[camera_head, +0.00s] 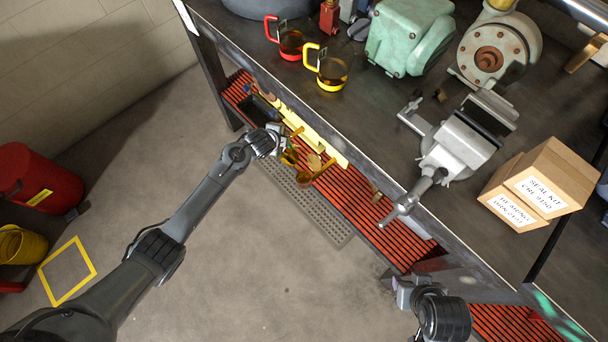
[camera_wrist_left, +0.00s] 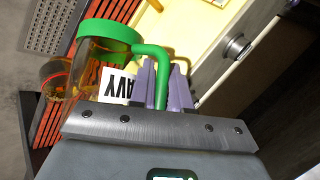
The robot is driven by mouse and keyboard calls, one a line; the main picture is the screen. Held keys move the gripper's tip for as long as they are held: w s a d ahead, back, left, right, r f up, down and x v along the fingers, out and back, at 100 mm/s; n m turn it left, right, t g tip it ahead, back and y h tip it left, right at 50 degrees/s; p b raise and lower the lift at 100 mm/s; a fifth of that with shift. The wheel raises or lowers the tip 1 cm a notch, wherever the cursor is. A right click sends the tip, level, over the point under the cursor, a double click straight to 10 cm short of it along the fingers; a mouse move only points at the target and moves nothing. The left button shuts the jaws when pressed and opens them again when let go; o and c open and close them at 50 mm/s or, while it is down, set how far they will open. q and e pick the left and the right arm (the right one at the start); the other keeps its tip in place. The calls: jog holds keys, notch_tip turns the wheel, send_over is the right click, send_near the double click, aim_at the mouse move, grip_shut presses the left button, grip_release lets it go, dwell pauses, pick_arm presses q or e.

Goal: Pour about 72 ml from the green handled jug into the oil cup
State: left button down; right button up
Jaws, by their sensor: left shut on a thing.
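The green handled jug (camera_wrist_left: 97,66) is clear, with a green rim and handle and a white label ending in "AVY". My left gripper (camera_wrist_left: 163,85) is shut on its green handle in the left wrist view. In the head view my left gripper (camera_head: 277,143) holds the jug (camera_head: 290,158) beside the bench's front edge, partly hiding it. A clear cup with amber contents (camera_wrist_left: 55,78), apparently the oil cup, stands beyond the jug in the wrist view. It appears just below the jug (camera_head: 303,179) in the head view. My right gripper (camera_head: 402,290) is at the lower right; its fingers are unclear.
A red-handled jug (camera_head: 290,42) and a yellow-handled jug (camera_head: 331,72) stand on the bench. A vise (camera_head: 460,145), green machine housing (camera_head: 408,38) and cardboard boxes (camera_head: 540,185) occupy the bench. A yellow strip (camera_head: 318,135) and red slatted shelf (camera_head: 365,208) lie near the left arm.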

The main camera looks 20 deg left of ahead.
pick_arm(q)
jog(key=shift+a, duration=0.1)
pick_arm(e)
jog(key=shift+r, duration=0.15)
pick_arm(q)
jog(key=shift+f, duration=0.15)
jog(key=shift+w+a+f+n+g+h+p, duration=0.2)
jog(key=shift+f+g+h, duration=0.1)
jog(key=shift+f+h, duration=0.1)
jog(key=shift+w+a+f+n+g+h+p, duration=0.1)
jog(key=shift+w+f+n+g+h+p, duration=0.1)
jog(key=shift+f+g+h, duration=0.15)
pick_arm(e)
jog(key=shift+r, duration=0.3)
pick_arm(q)
jog(key=shift+s, duration=0.1)
jog(key=shift+f, duration=0.1)
